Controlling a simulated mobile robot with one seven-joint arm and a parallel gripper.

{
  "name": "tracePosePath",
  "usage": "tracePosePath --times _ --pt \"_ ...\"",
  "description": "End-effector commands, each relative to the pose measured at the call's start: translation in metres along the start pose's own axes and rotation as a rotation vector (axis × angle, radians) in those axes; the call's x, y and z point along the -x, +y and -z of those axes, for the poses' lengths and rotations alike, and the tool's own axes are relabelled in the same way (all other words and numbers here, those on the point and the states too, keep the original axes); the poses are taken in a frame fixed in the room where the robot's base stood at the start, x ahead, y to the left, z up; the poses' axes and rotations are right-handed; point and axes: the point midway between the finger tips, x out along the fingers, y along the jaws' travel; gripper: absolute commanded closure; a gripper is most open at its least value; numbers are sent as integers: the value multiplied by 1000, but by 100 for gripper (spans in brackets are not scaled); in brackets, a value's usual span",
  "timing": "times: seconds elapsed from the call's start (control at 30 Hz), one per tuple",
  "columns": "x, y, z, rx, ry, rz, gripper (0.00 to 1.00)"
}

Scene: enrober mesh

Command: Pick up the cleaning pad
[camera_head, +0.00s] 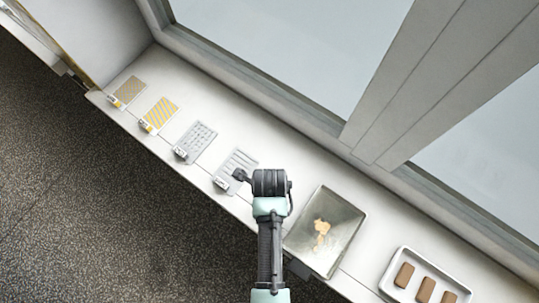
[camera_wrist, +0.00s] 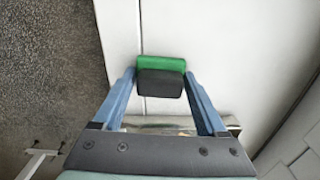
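The cleaning pad (camera_wrist: 160,78) shows in the wrist view as a small block with a green strip along its far edge and a black near part. It lies between the tips of my gripper (camera_wrist: 159,72), whose two blue fingers stand apart, one on each side of it. The fingertips are very close to its sides; I cannot tell whether they press on it or whether it is lifted. In the head view my arm reaches over the white ledge (camera_head: 228,128), with its wrist between a slotted grey plate and a metal tray. The pad is hidden there.
A metal tray (camera_head: 345,218) with a tan smear stands right of my wrist, close to my arm. A white tray (camera_head: 392,290) with brown bars is further right. Several patterned plates with tags, including the slotted one (camera_head: 237,164), lie left. A window wall backs the ledge.

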Motion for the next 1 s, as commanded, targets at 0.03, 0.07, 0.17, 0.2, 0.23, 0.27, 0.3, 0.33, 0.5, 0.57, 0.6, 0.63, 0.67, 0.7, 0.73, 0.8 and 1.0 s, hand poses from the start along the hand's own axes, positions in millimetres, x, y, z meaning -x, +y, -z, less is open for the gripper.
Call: tracePosePath --times 0.03,0.07,0.17,0.2,0.23,0.27,0.3,0.33,0.5,0.57,0.6,0.63,0.67,0.7,0.73,0.8,1.0 --pt "0 0 0 0 0 0 38" --pt "0 0 0 0 0 0 43" --pt "0 0 0 0 0 0 61" --pt "0 0 0 0 0 0 68" --pt "0 0 0 0 0 0 74" --pt "0 0 0 0 0 0 79" --pt "0 0 0 0 0 0 81" --pt "0 0 0 0 0 0 81" --pt "1 0 0 0 0 0 81" --pt "4 0 0 0 -1 1 81" --pt "7 0 0 0 -1 1 81" --pt "10 -1 0 -1 -2 2 81" --pt "14 -1 -1 -1 -2 2 81" --pt "20 -1 -1 -1 -3 3 81" --pt "25 -1 0 -1 -3 3 81" --pt "38 -2 -1 -1 -4 4 81" --pt "75 -1 -1 0 -3 4 81"
